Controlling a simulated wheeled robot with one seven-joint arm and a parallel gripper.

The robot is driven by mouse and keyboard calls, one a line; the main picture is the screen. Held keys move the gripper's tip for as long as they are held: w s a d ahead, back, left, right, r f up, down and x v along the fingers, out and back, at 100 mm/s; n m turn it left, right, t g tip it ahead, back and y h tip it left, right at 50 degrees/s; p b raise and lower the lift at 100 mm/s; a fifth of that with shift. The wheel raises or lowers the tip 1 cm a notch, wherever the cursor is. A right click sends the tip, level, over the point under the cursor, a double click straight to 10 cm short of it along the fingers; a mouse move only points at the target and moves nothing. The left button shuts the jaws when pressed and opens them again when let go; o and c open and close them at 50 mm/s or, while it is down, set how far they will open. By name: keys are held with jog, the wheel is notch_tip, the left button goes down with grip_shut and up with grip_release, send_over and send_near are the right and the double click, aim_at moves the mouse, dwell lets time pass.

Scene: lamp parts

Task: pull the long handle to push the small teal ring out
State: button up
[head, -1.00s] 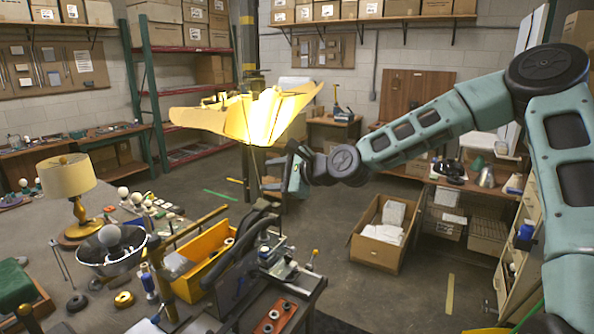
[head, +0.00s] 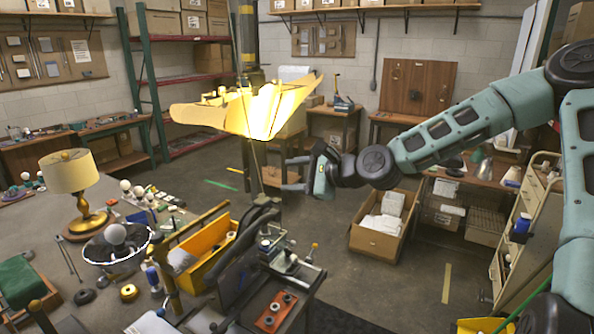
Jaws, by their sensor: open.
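A small bench device (head: 283,262) of grey metal stands on the near workbench. I cannot make out a small teal ring in this view. My gripper (head: 291,174) is in the air beyond and above the device, to the right of the lit hanging shade. Its two fingers point left, spread apart with nothing between them. It is clear of the lever.
A lit yellow shade (head: 262,108) hangs left of my gripper. The bench (head: 40,220) holds a table lamp (head: 71,178), a bowl (head: 117,245), a yellow toolbox (head: 205,262) and a red block (head: 275,313).

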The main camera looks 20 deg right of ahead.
jog(key=shift+s+d+r, duration=0.15)
jog(key=shift+s+d, duration=0.05)
jog(key=shift+s, duration=0.2)
jog(key=shift+p, duration=0.5)
jog(key=b+v, duration=0.3)
jog(key=v, duration=1.4)
jog(key=shift+d+b, duration=0.2)
jog(key=shift+b, duration=0.2)
jog(key=shift+s, duration=0.1)
